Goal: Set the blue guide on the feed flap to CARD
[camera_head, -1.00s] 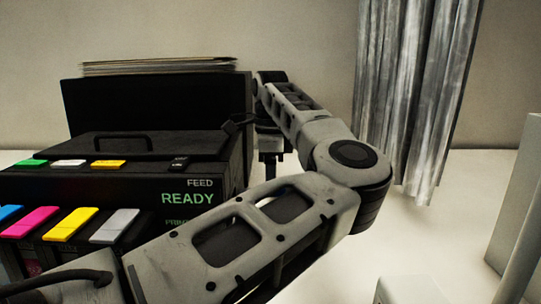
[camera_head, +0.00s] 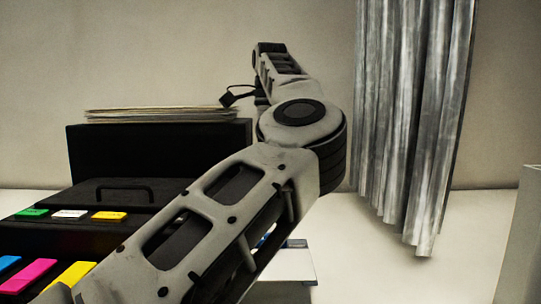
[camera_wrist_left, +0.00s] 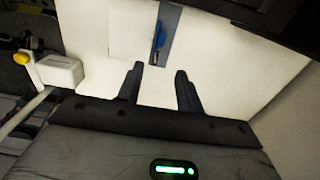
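In the left wrist view, the blue guide (camera_wrist_left: 159,38) sits on a dark grey strip (camera_wrist_left: 169,22) set in a pale flap (camera_wrist_left: 125,35). No CARD label can be read. My left gripper (camera_wrist_left: 159,69) is open, with its two dark fingers apart and nothing between them. The blue guide appears just beyond the fingertips, apart from them; its depth is hard to judge. In the head view, a bit of blue and a pale panel (camera_head: 290,266) show behind my left forearm, which covers most of that area. The left fingers are hidden there. My right gripper is not in view.
The black printer (camera_head: 165,150) with coloured keys stands at the left, with a stack of sheets (camera_head: 160,114) on top. A grey curtain (camera_head: 410,110) hangs at the right. The white surface between curtain and right-hand panel (camera_head: 520,240) is clear.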

